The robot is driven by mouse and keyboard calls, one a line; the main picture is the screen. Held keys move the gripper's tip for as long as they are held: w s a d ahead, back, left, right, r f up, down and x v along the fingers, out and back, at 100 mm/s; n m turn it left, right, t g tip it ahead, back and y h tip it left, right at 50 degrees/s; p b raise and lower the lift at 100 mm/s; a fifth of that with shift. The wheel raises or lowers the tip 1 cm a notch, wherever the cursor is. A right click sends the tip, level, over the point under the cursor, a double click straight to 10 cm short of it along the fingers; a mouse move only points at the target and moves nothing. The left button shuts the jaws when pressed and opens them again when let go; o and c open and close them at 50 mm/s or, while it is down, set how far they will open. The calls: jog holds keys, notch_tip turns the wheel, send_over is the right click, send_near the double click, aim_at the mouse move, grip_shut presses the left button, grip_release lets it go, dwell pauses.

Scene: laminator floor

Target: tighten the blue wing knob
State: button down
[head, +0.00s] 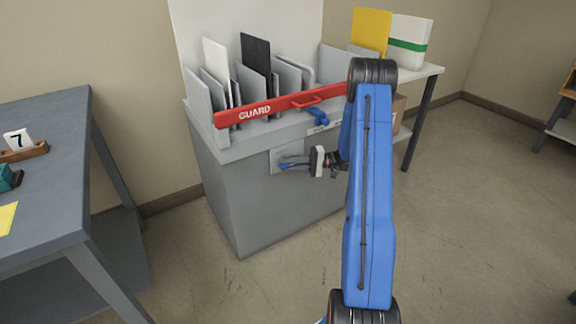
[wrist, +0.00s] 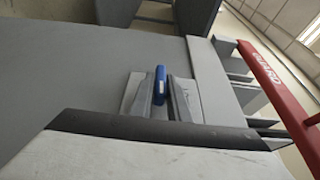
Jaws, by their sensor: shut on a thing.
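The blue wing knob (wrist: 160,82) sits on a light plate on the front face of the grey cabinet. My gripper (wrist: 161,90) has one finger on each side of it and is shut on it. In the head view my gripper (head: 296,162) reaches the cabinet front from the right, and a little of the blue knob (head: 284,166) shows at its fingertips. My blue arm hides part of the cabinet's right side. The turn angle of the knob is hard to read.
A red guard bar (head: 275,104) crosses above the cabinet (head: 235,185), in front of upright grey, white and black panels. A blue handle (head: 318,116) is just below the bar. A grey table (head: 45,185) stands at left and a white-topped table (head: 432,70) behind.

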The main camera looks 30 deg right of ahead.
jog(key=c, duration=1.8)
grip_release()
jog(key=shift+o, duration=0.2)
jog(key=v, duration=1.7)
jog(key=shift+d, duration=0.2)
